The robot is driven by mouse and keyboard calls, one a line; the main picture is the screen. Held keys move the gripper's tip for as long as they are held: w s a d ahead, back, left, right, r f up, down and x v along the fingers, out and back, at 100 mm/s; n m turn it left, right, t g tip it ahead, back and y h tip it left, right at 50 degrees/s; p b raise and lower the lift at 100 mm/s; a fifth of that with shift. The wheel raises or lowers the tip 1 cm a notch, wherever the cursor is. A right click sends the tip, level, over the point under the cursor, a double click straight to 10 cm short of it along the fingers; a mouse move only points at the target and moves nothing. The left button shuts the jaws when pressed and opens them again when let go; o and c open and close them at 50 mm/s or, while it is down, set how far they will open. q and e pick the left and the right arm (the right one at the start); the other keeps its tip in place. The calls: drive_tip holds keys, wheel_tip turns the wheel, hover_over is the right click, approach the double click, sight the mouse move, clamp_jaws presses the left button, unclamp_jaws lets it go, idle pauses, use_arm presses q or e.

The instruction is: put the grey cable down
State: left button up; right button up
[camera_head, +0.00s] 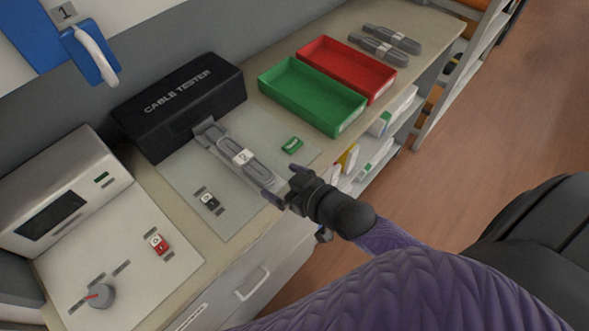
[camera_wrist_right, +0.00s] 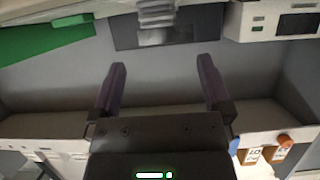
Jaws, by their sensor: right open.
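The grey cable (camera_head: 235,151), a folded bundle with a white tag, lies along the pale mat (camera_head: 187,170) in front of the black cable tester (camera_head: 182,104). My right gripper (camera_head: 273,194) is at the near end of the cable, and its fingers hide part of that end. In the right wrist view, the fingers (camera_wrist_right: 163,78) are spread with nothing between them. The cable (camera_wrist_right: 156,12) shows there at the top edge, beyond the fingertips. My left gripper is not in view.
A green tray (camera_head: 313,110) and a red tray (camera_head: 346,82) stand to the right of the mat. More grey cables (camera_head: 385,45) lie behind them. A grey machine (camera_head: 62,190) stands at the left.

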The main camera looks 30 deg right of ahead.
drive_tip(key=s+d+f+m+g+h, duration=0.1)
drive_tip(key=s+d+f+g+h, duration=0.15)
drive_tip(key=s+f, duration=0.65)
drive_tip(key=s+d+f+m+g+h, duration=0.15)
drive_tip(key=s+d+f+g, duration=0.35)
drive_tip(key=f, duration=0.6)
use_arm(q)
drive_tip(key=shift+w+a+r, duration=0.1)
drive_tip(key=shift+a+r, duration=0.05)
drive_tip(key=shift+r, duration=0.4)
use_arm(e)
drive_tip(key=s+a+f+g, duration=0.1)
drive_tip(key=s+f+g, duration=0.1)
drive_tip(key=s, duration=0.6)
drive_tip(key=s+a+f+n+g, duration=0.1)
drive_tip(key=s+a+f+g, duration=0.1)
drive_tip(key=s+f, duration=0.3)
drive_tip(key=s, duration=0.3)
drive_tip(key=shift+s+a+h, duration=0.2)
drive_tip(key=shift+a+h, duration=0.1)
drive_tip(key=shift+h, duration=0.1)
